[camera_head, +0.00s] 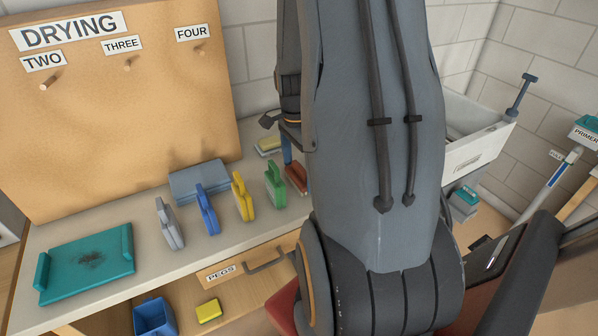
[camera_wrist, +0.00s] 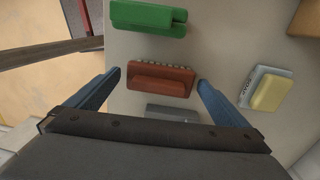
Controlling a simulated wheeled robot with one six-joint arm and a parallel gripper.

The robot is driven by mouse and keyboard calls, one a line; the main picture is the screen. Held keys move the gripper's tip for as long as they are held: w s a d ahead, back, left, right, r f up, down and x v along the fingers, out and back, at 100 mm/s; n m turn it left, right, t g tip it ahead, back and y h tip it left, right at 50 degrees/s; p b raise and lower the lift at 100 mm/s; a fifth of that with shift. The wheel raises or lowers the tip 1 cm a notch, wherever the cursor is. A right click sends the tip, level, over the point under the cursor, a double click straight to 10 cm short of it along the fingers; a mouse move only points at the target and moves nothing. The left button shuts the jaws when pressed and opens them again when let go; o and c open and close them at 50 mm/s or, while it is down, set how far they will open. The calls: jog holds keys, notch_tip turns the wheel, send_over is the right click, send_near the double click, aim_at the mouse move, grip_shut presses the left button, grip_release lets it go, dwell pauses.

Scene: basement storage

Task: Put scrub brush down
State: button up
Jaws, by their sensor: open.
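The scrub brush (camera_wrist: 161,80) is a reddish-brown block with a raised grip and a row of bristles along one edge. It lies on the pale counter. In the head view the brush (camera_head: 297,178) is partly hidden behind my arm. My gripper (camera_wrist: 159,80) is open, with one blue finger on each side of the brush. Small gaps show between the fingers and the brush. In the head view only a bit of one blue finger (camera_head: 287,152) shows past my arm.
A green clamp-like item (camera_wrist: 148,18) and a grey block (camera_wrist: 170,112) flank the brush. A yellow sponge (camera_wrist: 268,93) on a labelled holder is to the right. Yellow (camera_head: 242,196), blue (camera_head: 207,208) and grey (camera_head: 169,223) items and a teal tray (camera_head: 85,263) line the counter.

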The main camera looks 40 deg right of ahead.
aim_at(297, 166)
notch_tip(297, 166, up, 11)
jog(key=b, duration=0.2)
jog(key=shift+w, duration=0.35)
dwell(0.5)
